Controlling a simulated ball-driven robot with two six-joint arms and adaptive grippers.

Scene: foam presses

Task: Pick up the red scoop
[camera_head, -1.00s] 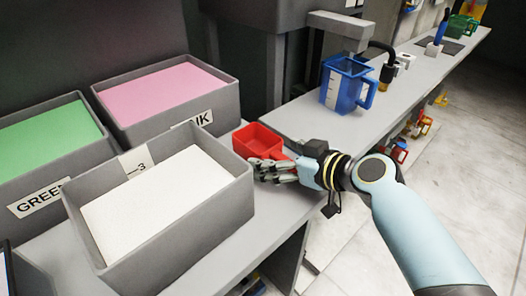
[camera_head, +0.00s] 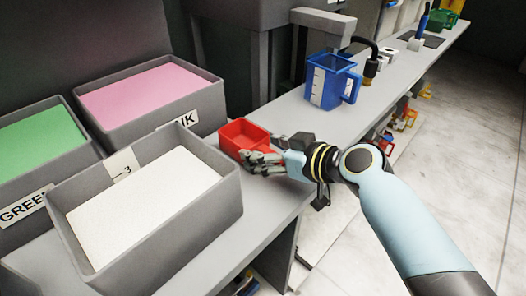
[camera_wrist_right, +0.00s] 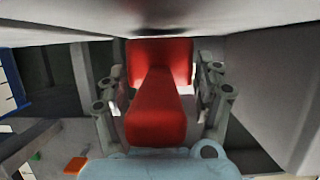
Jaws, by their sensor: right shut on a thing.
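The red scoop (camera_head: 243,136) is just right of the bins, by the edge of the grey table, with its open box end facing up. My right gripper (camera_head: 262,162) is at its near side, shut on it. In the right wrist view the scoop's handle (camera_wrist_right: 156,112) runs between the two fingers of my right gripper (camera_wrist_right: 160,95), with the box end beyond. The fingers hide part of the scoop in the head view, and I cannot tell whether it touches the table. My left gripper is not in view.
A grey bin of white material (camera_head: 230,205) stands close left of the scoop. Bins of pink (camera_head: 107,133) and green (camera_head: 86,152) material stand behind. A blue jug (camera_head: 325,88) stands on the long bench (camera_head: 290,112) farther back. Open floor lies to the right.

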